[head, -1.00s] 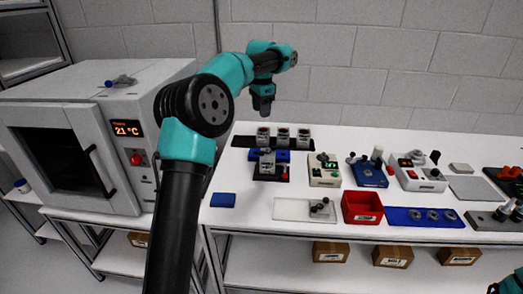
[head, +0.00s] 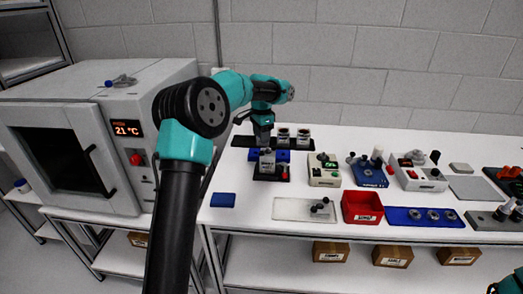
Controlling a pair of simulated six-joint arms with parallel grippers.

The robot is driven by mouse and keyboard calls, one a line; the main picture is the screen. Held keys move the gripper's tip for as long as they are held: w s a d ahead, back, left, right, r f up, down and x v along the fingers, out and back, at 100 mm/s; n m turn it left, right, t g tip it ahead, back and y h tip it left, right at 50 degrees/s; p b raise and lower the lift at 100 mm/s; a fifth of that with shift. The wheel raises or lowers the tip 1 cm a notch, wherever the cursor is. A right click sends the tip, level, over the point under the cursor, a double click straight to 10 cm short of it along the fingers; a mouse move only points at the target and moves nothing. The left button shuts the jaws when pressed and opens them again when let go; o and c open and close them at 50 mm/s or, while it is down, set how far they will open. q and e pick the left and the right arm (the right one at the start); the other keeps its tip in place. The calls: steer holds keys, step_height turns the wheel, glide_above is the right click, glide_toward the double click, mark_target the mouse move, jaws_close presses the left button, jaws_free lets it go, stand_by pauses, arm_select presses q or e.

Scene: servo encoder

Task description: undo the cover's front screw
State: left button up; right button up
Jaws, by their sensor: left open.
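A small grey unit, which may be the servo with its cover, stands in a black fixture (head: 272,174) near the back left of the bench. The front screw is too small to make out. My left gripper (head: 264,143) points down just above and behind the unit, in front of the row of labelled grey parts at the back. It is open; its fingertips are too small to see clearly. A bit of my right arm shows at the bottom right corner, but its gripper is out of view.
A red bin (head: 362,207), a blue mat with several round parts (head: 405,217) and a pale plate (head: 290,209) lie along the front. An oven (head: 95,140) stands at left.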

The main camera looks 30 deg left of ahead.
mark_target(262, 152)
arm_select(q)
step_height(262, 152, down, 7)
steer(key=shift+r, duration=0.1)
steer(key=shift+c, duration=0.3)
jaws_close()
stand_by(0.4)
